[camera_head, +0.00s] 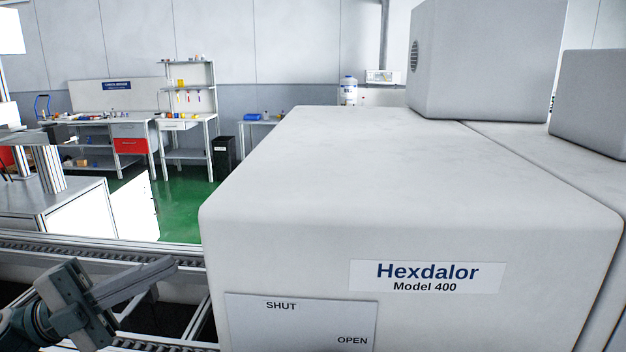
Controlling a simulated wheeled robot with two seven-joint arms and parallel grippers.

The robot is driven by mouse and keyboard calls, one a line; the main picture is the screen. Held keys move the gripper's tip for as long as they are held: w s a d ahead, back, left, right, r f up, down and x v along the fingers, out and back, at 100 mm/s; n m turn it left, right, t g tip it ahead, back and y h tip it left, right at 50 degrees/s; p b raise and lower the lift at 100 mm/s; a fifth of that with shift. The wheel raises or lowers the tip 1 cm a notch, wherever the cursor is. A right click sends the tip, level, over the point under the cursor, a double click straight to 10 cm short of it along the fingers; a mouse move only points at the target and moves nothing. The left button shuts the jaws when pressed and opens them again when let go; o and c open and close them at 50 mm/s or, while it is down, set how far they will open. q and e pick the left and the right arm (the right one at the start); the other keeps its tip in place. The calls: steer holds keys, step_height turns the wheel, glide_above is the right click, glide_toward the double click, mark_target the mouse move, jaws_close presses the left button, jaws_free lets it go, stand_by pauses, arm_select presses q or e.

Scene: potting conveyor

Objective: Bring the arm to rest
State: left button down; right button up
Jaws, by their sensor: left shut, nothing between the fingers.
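My left gripper (165,268) comes in from the lower left corner, above the conveyor rails. Its long fingers lie together, pointing right, and it is shut with nothing in it. Its tips are a little left of the large white machine (400,170), apart from it in the picture. The machine carries a "Hexdalor Model 400" label (425,277) and a plate (300,320) marked "SHUT" and "OPEN". My right gripper is not in view.
The conveyor rail (100,252) runs across the lower left. The white machine fills the middle and right, with grey boxes (480,60) on top. Workbenches (185,125), a black bin (224,158) and green floor (185,205) lie far behind.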

arm_select(q)
steer(key=w+a+f+n+t+y, duration=0.1)
steer(key=w+f+n+t+y, duration=0.45)
steer(key=n+t, duration=0.45)
steer(key=s+a+f+n+g+y, duration=0.1)
steer(key=s+a+f+n+y, duration=0.1)
steer(key=f+n+y, duration=0.75)
steer(key=s+a+f+n+y, duration=0.15)
steer(key=f+n+y, duration=0.35)
steer(key=f, duration=1)
steer(key=s+d+f+n+g, duration=0.25)
steer(key=s+f+g, duration=0.35)
steer(key=s+f, duration=0.55)
steer(key=s+d+f+n+g, duration=0.1)
steer(key=s+d+f+g, duration=0.2)
steer(key=s+f+g, duration=0.85)
steer(key=s+f+t, duration=0.2)
steer(key=f, duration=1)
steer(key=s+f+t, duration=0.2)
steer(key=s+f, duration=0.1)
steer(key=f, duration=1)
steer(key=s+a+f, duration=0.2)
steer(key=s+f, duration=1.3)
steer(key=f, duration=0.2)
steer(key=shift+s+a+g, duration=0.35)
steer(key=shift+a, duration=0.05)
